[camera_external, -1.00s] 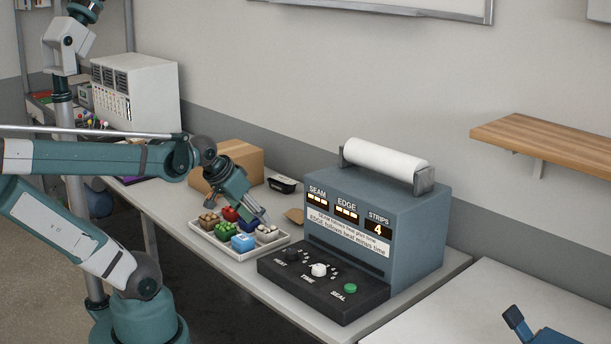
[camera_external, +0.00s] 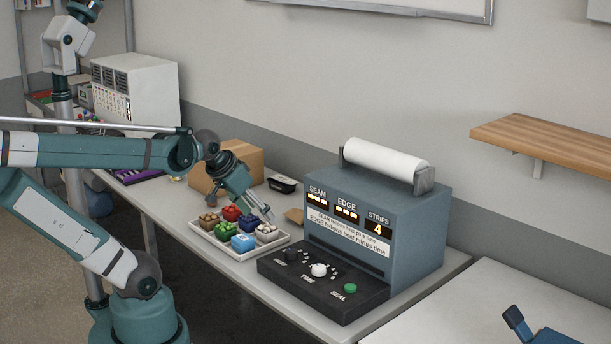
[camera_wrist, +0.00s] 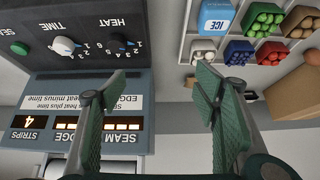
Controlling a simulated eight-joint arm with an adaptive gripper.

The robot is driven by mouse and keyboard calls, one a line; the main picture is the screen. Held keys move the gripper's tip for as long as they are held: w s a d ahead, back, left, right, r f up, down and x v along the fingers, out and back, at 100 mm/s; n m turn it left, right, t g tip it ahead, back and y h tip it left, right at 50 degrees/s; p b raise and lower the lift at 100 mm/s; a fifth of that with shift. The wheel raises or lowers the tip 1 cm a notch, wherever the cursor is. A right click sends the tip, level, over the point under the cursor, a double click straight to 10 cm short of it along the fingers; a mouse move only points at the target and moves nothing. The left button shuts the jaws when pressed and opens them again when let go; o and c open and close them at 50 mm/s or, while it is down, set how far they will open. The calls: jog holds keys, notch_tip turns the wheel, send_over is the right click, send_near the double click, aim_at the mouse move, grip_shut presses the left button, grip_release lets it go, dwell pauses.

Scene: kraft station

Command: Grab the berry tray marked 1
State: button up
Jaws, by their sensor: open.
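I cannot make out a berry tray with a legible mark 1. A small black tray (camera_external: 282,184) with a pale patch on it lies beside the cardboard box, and a dark edge of it (camera_wrist: 251,96) seems to show in the wrist view. A white divided tray (camera_external: 213,240) holds small coloured containers, among them a red one (camera_external: 231,212) with round red contents, also in the wrist view (camera_wrist: 272,53). My gripper (camera_external: 267,212) is above the right end of this tray. In the wrist view its fingers (camera_wrist: 152,95) are spread with nothing between them.
A blue-grey sealing machine (camera_external: 400,240) with knobs and a white roll stands close to the right of my gripper. The cardboard box (camera_external: 240,157) stands behind the divided tray. A flat brown piece (camera_external: 295,215) lies between tray and machine. A wooden shelf (camera_external: 550,142) is on the wall.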

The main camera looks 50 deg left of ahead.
jog(key=w+a+r+m+g+p, duration=0.2)
jog(key=w+a+r+m+p, duration=0.35)
jog(key=w, duration=0.75)
jog(key=m+g+h+p, duration=0.2)
jog(key=m+g+p, duration=0.3)
jog(key=m+p, duration=0.45)
send_over(282, 180)
jog(key=b, duration=0.1)
jog(key=shift+m, duration=0.9)
jog(key=f, duration=1.2)
jog(key=shift+s+a+f, duration=0.1)
jog(key=shift+a+f, duration=0.1)
jog(key=shift+a, duration=0.2)
jog(key=shift+a+f, duration=0.35)
jog(key=shift+f, duration=0.15)
jog(key=shift+d+f, duration=0.25)
jog(key=shift+f, duration=0.9)
jog(key=shift+f, duration=0.1)
